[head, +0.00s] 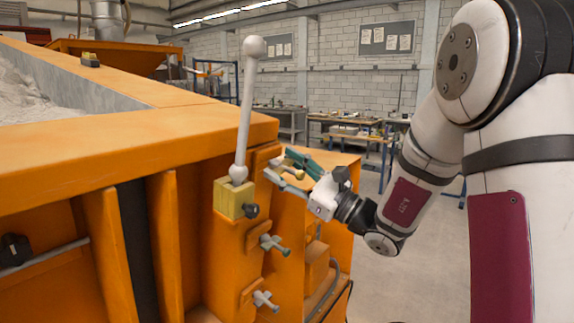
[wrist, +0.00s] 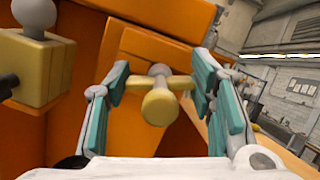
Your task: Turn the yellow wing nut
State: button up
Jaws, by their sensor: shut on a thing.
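The yellow wing nut (wrist: 160,104) is in the middle of the wrist view, in front of an orange panel, with a grey stud at its centre. Its two wings reach out left and right. My gripper (wrist: 159,82) has one teal-padded finger on each side and is shut on the wings. In the head view my gripper (head: 281,166) is at the right corner of the orange sandbed frame. A small part of the yellow wing nut (head: 292,174) shows between the fingers; the rest is hidden by them.
A yellow block (head: 233,199) with a grey ball-ended lever (head: 246,105) stands just left of my gripper. Open floor (head: 420,275) lies to the right, with workbenches (head: 345,135) behind.

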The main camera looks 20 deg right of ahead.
jog(key=shift+f+m+h+p, duration=0.1)
jog(key=shift+m+h+p, duration=0.25)
jog(key=shift+m, duration=0.65)
jog(key=shift+t, duration=0.3)
jog(key=o, duration=1.2)
jog(key=shift+c, duration=0.2)
jog(key=shift+d, duration=0.1)
jog(key=v, duration=1.2)
